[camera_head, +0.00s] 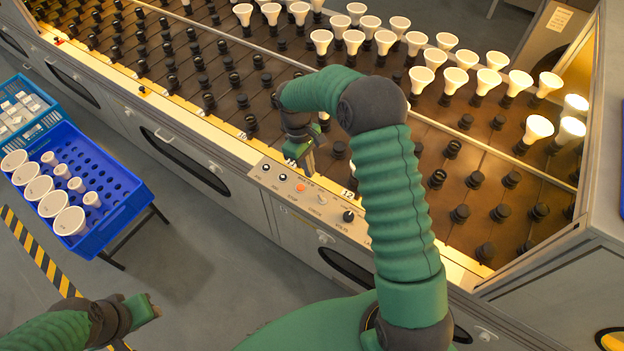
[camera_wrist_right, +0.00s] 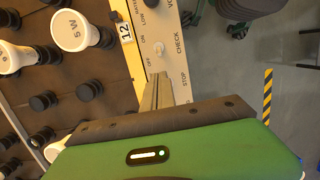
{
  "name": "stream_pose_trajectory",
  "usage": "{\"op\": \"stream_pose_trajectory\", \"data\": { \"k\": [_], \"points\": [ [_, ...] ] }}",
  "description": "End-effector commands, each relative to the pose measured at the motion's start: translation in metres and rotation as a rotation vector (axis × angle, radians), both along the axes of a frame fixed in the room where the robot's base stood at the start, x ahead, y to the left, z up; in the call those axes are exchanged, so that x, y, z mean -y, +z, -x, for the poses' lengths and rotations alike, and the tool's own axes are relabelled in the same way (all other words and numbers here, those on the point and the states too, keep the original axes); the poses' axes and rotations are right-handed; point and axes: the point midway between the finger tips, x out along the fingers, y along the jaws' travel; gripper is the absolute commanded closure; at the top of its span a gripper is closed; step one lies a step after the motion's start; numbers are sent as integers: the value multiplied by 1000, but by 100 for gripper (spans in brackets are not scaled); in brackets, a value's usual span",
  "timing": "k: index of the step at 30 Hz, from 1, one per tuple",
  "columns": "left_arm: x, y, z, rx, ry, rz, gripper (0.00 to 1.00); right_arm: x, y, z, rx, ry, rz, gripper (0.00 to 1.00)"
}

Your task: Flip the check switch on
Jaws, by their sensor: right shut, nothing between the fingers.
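The check switch (camera_wrist_right: 159,48) is a small pale toggle on the cream control panel, beside the printed words ON, OFF and CHECK in the right wrist view. In the head view the panel (camera_head: 283,190) sits on the bench's front edge. I cannot tell which way the toggle leans. My right gripper (camera_head: 308,170) is shut and empty over the panel. In the right wrist view its fingertips (camera_wrist_right: 158,78) are just short of the toggle, with a small gap in the picture. My left gripper (camera_head: 150,308) is low at the left, over the floor, away from the panel; its jaw opening is unclear.
The bench holds rows of dark sockets (camera_head: 460,214), with white bulbs (camera_head: 537,130) at the back and right. The panel also has a red button (camera_head: 300,187) and a black knob (camera_head: 348,216). A blue crate of bulbs (camera_head: 130,205) stands left; floor is clear between.

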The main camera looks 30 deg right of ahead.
Motion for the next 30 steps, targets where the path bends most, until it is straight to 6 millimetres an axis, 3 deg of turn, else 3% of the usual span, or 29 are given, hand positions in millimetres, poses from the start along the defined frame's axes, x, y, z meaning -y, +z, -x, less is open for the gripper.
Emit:
{"op": "stream_pose_trajectory", "data": {
  "k": [9, 15, 30],
  "points": [
    [0, -2, 0, 0, 1, 0, 64, 5, -60, 12, -3, 1, -1, 100],
    [0, -3, 0, 0, 0, 0, 64, 7, -86, 16, -1, 1, 0, 100],
    [0, -2, 0, 0, 1, 0, 64, 8, -91, 17, 7, 0, -2, 100]
  ]
}}
